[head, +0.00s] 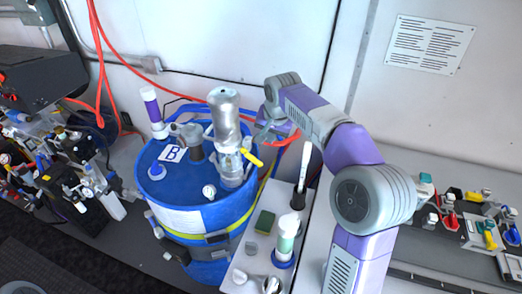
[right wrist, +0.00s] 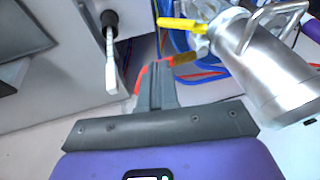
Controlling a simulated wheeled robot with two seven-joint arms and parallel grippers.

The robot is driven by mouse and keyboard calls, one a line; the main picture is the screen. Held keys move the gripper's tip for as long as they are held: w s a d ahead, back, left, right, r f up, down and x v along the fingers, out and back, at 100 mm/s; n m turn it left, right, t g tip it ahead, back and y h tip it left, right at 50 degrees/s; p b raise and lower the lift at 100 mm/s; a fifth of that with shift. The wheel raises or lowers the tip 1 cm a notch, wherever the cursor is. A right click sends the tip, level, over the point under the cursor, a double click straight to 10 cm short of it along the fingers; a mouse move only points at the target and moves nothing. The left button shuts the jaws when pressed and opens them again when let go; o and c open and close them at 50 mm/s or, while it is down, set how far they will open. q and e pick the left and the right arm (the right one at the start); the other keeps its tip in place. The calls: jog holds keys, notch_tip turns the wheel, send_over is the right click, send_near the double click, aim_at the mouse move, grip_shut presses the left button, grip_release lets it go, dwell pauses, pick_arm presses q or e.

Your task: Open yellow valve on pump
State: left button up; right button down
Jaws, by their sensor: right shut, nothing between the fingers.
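The pump is a silver metal cylinder (head: 224,115) standing upright on top of a blue drum (head: 190,195). Its yellow valve handle (head: 251,158) sticks out to the right side of the pump, slanting slightly down. In the right wrist view the yellow handle (right wrist: 183,24) points left from the silver pump body (right wrist: 265,65). My right gripper (head: 266,134) is beside the pump, to its right and close to the handle. In the right wrist view its fingers (right wrist: 155,72) are together and empty, with a gap to the yellow handle. My left gripper is not in view.
A white bench (head: 238,283) beside the drum holds a white-handled brush (head: 304,165), a green-and-white bottle (head: 287,236) and a sponge (head: 264,223). Red and blue hoses run behind the pump. Cluttered equipment stands at left; coloured valves line the right.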

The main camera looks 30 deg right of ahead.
send_over(259, 161)
jog(key=s+d, duration=0.1)
jog(key=s, duration=0.2)
notch_tip(259, 161, down, 9)
jog(key=shift+w+a+f, duration=0.3)
jog(key=shift+w+f, duration=0.15)
jog(key=shift+f, duration=0.3)
jog(key=shift+w+a+f, duration=0.3)
jog(key=shift+w+f, duration=0.1)
jog(key=shift+f, duration=0.3)
jog(key=shift+a, duration=0.1)
